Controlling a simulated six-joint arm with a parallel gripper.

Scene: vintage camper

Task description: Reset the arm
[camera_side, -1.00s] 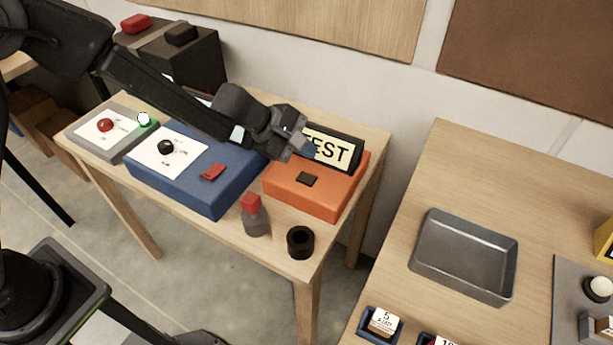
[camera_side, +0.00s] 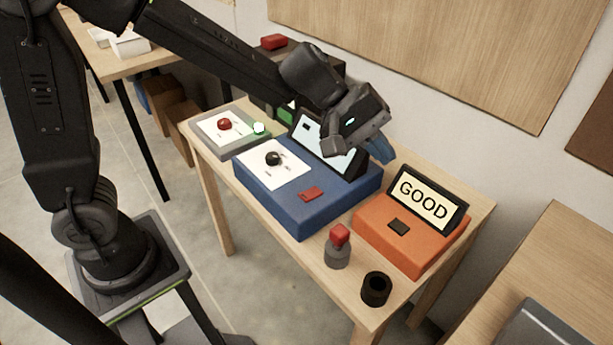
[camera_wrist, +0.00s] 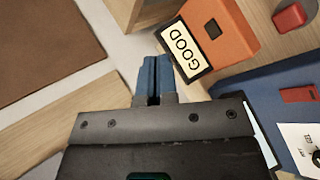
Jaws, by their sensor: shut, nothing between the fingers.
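My gripper (camera_side: 378,150) is above the back right part of the blue box in the side view, with its blue fingers pointing right. In the wrist view the two blue fingers (camera_wrist: 154,80) are together with nothing between them. The orange box (camera_side: 412,235) stands to the right, and its tilted screen (camera_side: 426,200) reads GOOD. It also shows in the wrist view (camera_wrist: 233,22), near the fingertips. The blue box (camera_side: 310,196) carries a black knob (camera_side: 273,158), a red switch (camera_side: 311,194) and a screen (camera_side: 318,146) partly hidden by my gripper.
A grey box (camera_side: 210,142) with a red knob and lit green button is at the table's left end. A red-capped bottle (camera_side: 337,250) and a black cup (camera_side: 375,289) stand at the front edge. Another table (camera_side: 550,250) is at the right. The wall is close behind.

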